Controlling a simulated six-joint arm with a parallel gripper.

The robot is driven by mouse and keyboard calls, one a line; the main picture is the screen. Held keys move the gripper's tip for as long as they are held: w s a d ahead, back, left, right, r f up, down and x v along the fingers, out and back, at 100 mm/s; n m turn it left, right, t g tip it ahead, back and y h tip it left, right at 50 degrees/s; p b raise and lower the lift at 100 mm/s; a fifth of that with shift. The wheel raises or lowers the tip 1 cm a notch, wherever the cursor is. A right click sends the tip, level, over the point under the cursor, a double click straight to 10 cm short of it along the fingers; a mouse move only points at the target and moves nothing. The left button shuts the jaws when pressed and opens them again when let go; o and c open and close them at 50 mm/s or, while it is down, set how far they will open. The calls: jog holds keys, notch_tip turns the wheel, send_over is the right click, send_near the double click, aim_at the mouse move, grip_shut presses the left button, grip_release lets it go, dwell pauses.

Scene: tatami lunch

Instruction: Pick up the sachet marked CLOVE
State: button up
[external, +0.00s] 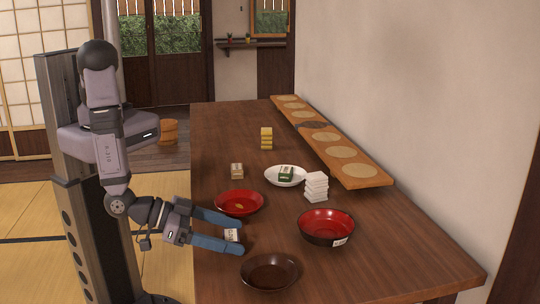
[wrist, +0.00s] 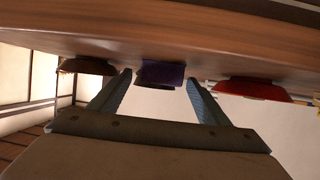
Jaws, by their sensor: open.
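My gripper (external: 240,237) is open, low over the near left part of the table, its two blue fingers reaching right. A small sachet with a pale, marked face (external: 231,235) lies between the fingers; its lettering is too small to read, so I cannot tell if it says CLOVE. In the tilted wrist view, a dark purple sachet (wrist: 160,73) sits between the fingertips of my gripper (wrist: 158,78), with gaps at both sides. A tan sachet (external: 237,171) stands farther back, and a green one (external: 286,174) lies on a white dish (external: 271,180); neither label is legible.
A red bowl (external: 226,206) stands just behind the fingers, and a dark brown bowl (external: 253,283) in front. A red-and-black bowl (external: 326,238) and a white stack (external: 316,187) stand to the right. A yellow stack (external: 266,138) and a raised wooden board (external: 365,184) are farther back.

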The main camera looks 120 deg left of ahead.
aim_at(234, 235)
jog(key=shift+w+a+f, duration=0.25)
jog(key=shift+w+a, duration=0.1)
jog(key=shift+w, duration=0.1)
jog(key=shift+c, duration=0.6)
jog(key=c, duration=1)
jog(key=shift+r, duration=0.15)
jog(key=shift+r+b, duration=0.3)
jog(key=shift+r, duration=4.55)
